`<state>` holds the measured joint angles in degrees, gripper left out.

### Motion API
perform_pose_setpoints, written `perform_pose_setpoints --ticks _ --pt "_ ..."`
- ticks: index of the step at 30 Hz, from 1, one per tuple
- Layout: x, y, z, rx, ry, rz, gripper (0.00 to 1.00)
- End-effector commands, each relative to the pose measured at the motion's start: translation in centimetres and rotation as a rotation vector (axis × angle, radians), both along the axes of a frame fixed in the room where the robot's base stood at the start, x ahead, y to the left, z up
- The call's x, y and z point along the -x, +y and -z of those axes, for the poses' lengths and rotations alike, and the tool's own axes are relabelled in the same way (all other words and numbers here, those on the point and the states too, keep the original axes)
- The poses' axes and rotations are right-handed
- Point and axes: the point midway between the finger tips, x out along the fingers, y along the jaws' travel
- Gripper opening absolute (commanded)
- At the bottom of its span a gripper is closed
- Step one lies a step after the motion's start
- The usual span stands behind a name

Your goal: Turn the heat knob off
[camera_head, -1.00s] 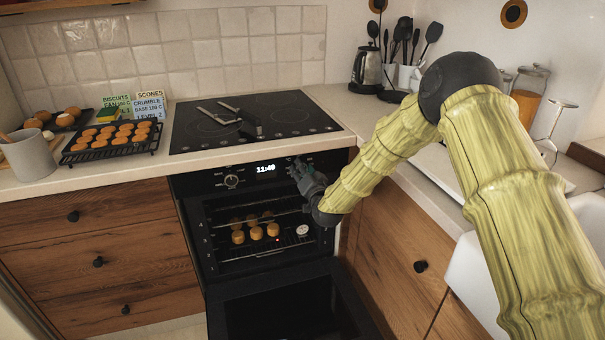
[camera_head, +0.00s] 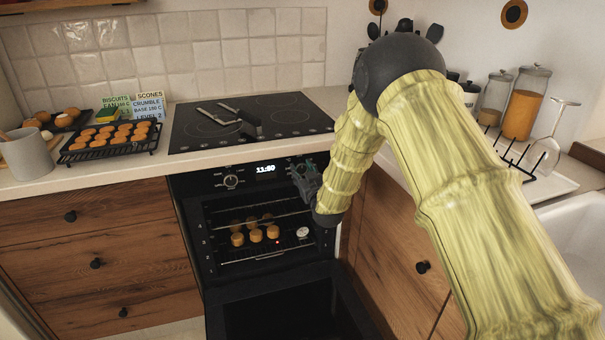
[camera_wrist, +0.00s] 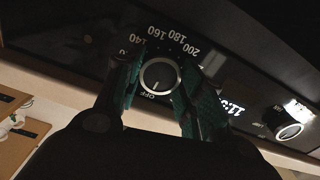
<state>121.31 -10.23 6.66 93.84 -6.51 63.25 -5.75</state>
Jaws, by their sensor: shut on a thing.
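The heat knob (camera_wrist: 160,76) is a round black knob with a pale rim in the wrist view. Numbers such as 140, 160, 180 and 200 run around it, and OFF is printed near its lower edge. A short pale mark on its face points roughly towards OFF; I cannot tell if it lines up exactly. My gripper (camera_wrist: 160,88) has its two green-padded fingers shut on opposite sides of the knob. In the head view my gripper (camera_head: 304,176) is at the right end of the oven panel and mostly hides the knob.
The second oven knob (camera_head: 231,181) is left of the lit clock (camera_head: 265,169). The oven door (camera_head: 285,308) hangs open below my gripper, with scones (camera_head: 255,235) on the rack inside. The hob (camera_head: 250,120) and counter edge are just above.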

Motion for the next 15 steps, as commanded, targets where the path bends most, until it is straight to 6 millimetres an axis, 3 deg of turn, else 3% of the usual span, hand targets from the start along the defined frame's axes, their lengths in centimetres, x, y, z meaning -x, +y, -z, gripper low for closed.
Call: perform_pose_setpoints --ticks 15 --pt "0.1 -0.05 0.28 0.065 -0.016 0.0 0.14"
